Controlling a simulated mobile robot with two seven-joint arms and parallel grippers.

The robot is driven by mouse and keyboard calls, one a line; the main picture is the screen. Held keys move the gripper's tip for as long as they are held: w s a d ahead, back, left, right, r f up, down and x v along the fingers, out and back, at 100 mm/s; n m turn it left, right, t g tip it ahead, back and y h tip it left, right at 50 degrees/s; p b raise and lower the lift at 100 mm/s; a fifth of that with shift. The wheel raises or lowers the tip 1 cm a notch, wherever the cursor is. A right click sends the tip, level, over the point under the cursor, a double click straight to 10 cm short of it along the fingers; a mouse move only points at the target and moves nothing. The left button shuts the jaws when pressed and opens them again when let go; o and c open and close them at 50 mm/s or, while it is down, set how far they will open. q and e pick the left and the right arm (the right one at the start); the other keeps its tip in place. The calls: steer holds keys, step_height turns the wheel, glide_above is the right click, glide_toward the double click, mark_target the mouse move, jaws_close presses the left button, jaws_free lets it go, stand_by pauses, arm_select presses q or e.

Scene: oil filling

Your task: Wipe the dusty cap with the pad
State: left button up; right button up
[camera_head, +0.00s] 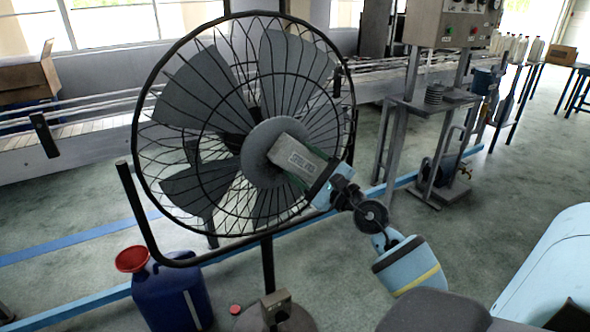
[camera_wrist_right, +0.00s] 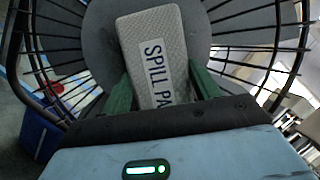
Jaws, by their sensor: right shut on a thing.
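The cap is the grey round disc (camera_head: 257,143) at the centre of a caged standing fan (camera_head: 185,130). It fills the top of the right wrist view (camera_wrist_right: 98,40). The pad (camera_head: 290,157) is a pale grey block, and its dark "SPILL PA…" lettering shows in the right wrist view (camera_wrist_right: 150,35). My right gripper (camera_head: 322,182) is shut on the pad's lower end, with its green fingers on both sides. The pad lies over the cap's lower right in the head view and hides part of it. I cannot tell whether they touch. My left gripper is out of view.
A blue jug (camera_head: 170,295) with a red funnel (camera_head: 131,259) stands lower left, near a small red lid (camera_head: 235,310) on the floor. A control box (camera_head: 450,25) on a stand is at upper right. A conveyor runs behind.

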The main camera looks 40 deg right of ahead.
steer(key=shift+s+d+f, duration=0.1)
steer(key=shift+s+d, duration=0.05)
steer(key=shift+d, duration=0.35)
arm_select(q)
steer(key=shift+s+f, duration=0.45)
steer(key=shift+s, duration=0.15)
arm_select(e)
steer(key=shift+d, duration=0.15)
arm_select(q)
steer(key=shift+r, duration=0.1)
arm_select(e)
steer(key=shift+r, duration=0.25)
steer(key=shift+r+p, duration=0.55)
steer(key=shift+r, duration=0.35)
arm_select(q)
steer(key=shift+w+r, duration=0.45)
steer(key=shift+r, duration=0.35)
arm_select(e)
steer(key=shift+f, duration=0.1)
